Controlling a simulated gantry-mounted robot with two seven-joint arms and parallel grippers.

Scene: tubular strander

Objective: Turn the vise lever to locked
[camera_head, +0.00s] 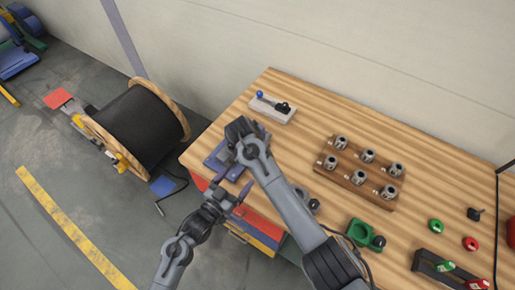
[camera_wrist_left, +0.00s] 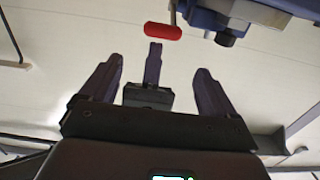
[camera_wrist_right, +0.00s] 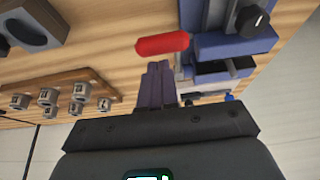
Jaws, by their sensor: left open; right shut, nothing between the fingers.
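The blue vise (camera_head: 222,160) sits at the left edge of the wooden bench, partly covered by my right arm. Its lever has a red handle (camera_wrist_left: 163,30), seen ahead of my left fingertips in the left wrist view. The red handle (camera_wrist_right: 162,44) also shows just beyond my right fingertips in the right wrist view. My left gripper (camera_head: 238,200) is open and empty, beside the bench edge below the vise. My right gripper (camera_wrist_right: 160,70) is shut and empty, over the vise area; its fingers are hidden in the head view. Whether it touches the handle I cannot tell.
A wooden block (camera_head: 359,175) with several metal sockets stands mid-bench. A light plate with a blue-knobbed lever (camera_head: 271,107) lies behind the vise. A green fixture (camera_head: 362,235) is at the front. A black cable reel (camera_head: 138,126) stands on the floor at left.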

